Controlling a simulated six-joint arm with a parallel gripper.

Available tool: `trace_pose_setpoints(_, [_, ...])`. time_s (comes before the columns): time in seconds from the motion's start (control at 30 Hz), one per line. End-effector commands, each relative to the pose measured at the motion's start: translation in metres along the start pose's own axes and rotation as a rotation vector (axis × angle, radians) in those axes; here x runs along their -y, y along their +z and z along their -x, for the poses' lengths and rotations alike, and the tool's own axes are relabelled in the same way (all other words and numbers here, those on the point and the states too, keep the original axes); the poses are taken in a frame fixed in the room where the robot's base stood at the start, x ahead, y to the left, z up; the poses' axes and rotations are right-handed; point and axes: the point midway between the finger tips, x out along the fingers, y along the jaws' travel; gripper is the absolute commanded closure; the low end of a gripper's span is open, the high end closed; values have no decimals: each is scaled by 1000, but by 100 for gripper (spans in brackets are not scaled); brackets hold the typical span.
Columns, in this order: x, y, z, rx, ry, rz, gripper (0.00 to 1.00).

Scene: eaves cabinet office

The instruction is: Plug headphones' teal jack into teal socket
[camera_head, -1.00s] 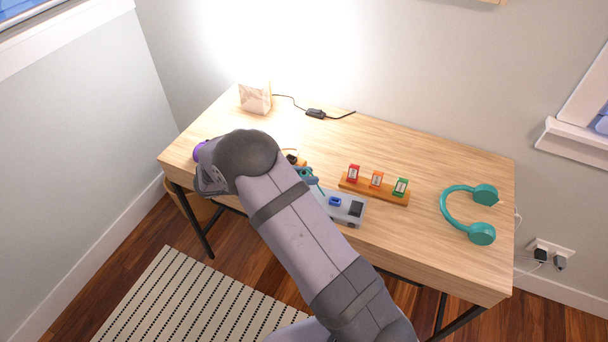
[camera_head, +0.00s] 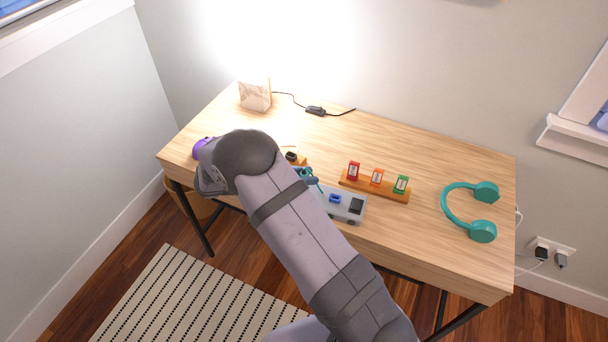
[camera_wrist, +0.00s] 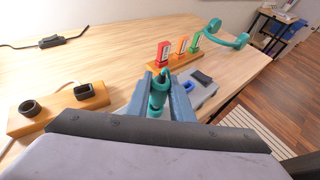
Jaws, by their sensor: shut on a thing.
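In the wrist view my gripper (camera_wrist: 164,92) is shut on the teal jack (camera_wrist: 157,97), which stands between its two blue-grey fingers. In the head view the arm hides most of the gripper; a bit of teal shows beside it. The grey socket box (camera_head: 346,206) lies just beyond the gripper, and shows partly behind the right finger in the wrist view (camera_wrist: 206,90). A blue socket (camera_head: 335,199) is visible on it. I cannot make out a teal socket or whether the jack touches the box. The teal headphones (camera_head: 452,207) lie at the desk's right end.
A wooden rack (camera_head: 383,191) with red, orange and green tagged pieces stands behind the box. A wooden block (camera_wrist: 57,112) with black ring-like holders is at left in the wrist view. A purple object (camera_head: 201,148) and a lamp (camera_head: 255,95) are at the desk's left.

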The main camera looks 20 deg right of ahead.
Motion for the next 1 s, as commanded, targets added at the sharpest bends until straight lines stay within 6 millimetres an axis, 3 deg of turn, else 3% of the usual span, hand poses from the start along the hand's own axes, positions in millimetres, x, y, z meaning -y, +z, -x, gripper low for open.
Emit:
trace_pose_setpoints(0.77, [0, -16, -6, -1, 1, -1, 100])
trace_pose_setpoints(0.8, [0, -16, -6, -1, 1, -1, 77])
trace_pose_setpoints(0.87, [0, -16, -6, -1, 0, -1, 63])
trace_pose_setpoints(0.9, [0, -16, -6, -1, 0, 0, 58])
trace_pose_setpoints(1.0, [0, -15, -6, -1, 0, 0, 58])
